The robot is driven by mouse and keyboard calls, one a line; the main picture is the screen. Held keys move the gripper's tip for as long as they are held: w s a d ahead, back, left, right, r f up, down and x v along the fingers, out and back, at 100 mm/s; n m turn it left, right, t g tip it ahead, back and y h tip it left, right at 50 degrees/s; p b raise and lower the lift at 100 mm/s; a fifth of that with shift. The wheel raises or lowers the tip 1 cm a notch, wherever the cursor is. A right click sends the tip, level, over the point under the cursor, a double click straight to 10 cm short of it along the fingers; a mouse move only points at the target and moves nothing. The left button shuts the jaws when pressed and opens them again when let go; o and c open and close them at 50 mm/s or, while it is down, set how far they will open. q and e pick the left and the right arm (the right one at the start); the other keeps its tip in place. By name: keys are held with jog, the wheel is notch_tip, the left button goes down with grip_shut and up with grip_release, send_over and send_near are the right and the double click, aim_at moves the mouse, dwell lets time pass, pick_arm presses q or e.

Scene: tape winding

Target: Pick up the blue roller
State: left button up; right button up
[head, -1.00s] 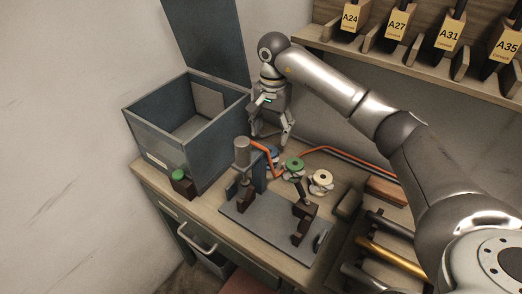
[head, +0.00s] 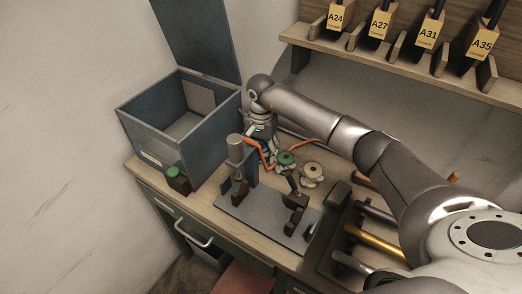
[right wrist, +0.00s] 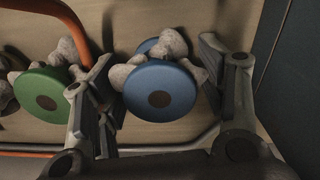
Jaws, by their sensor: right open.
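The blue roller (right wrist: 160,92) lies on the bench on pale grey, lobed supports in the right wrist view. My right gripper (right wrist: 155,62) is open, with one finger on each side of the blue roller; I cannot tell whether either finger touches it. In the head view my right gripper (head: 262,138) is low over the bench behind the grey post of the fixture, and the blue roller is mostly hidden there. My left gripper is not in view.
A green roller (right wrist: 40,90) sits close outside the left finger. A cream roller (head: 313,170) is farther right. An orange curved bar (head: 303,143) runs by the rollers. A fixture plate (head: 262,217) is in front, and an open grey bin (head: 165,145) stands left.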

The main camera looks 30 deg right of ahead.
jog(key=c, duration=1.1)
jog(key=shift+o, duration=0.2)
jog(key=shift+r, duration=0.1)
